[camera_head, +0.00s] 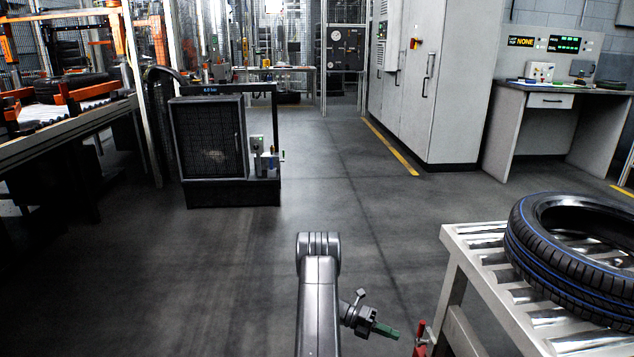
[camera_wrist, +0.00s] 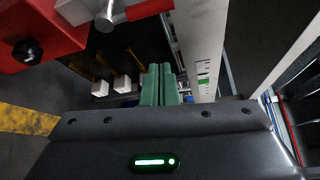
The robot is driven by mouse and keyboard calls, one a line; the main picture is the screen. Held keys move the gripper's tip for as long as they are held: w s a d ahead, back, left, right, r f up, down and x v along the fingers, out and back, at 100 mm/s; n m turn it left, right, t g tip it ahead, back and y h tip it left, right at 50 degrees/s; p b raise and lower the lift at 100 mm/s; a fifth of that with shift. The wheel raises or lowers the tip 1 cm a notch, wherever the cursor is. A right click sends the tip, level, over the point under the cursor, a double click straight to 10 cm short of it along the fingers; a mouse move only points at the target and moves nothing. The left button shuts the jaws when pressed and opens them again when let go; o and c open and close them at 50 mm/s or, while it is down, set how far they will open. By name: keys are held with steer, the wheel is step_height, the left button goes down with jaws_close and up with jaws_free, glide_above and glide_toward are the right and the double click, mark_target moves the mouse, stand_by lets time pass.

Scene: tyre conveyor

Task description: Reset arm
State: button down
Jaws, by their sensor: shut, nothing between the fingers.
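My arm rises in the bottom middle of the head view. My gripper (camera_head: 388,331) with its green fingers points right, just left of the roller conveyor. The wrist view also shows my gripper (camera_wrist: 160,82), its two green fingers together with nothing between them. A black tyre (camera_head: 577,262) with a blue stripe lies flat on the roller conveyor (camera_head: 459,249) at the right, apart from my gripper.
A red fitting (camera_head: 423,337) stands close to my gripper by the conveyor's leg. A black cabinet (camera_head: 212,150) stands at the left middle. A desk (camera_head: 507,120) and tall grey cabinets (camera_head: 440,80) stand at the back right. The middle floor is clear.

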steer(key=s+d+f+m+t+p, duration=0.2)
steer(key=s+d+m+t, duration=0.15)
steer(key=d, duration=0.45)
step_height(320, 180, down, 6)
steer(key=s+m+t+y+p, duration=0.2)
steer(key=m+t+y+p, duration=0.1)
steer(key=m, duration=0.3)
steer(key=shift+t+p, duration=0.8)
steer(key=shift+t, duration=0.05)
steer(key=shift+a+f, duration=0.1)
steer(key=shift+f, duration=0.05)
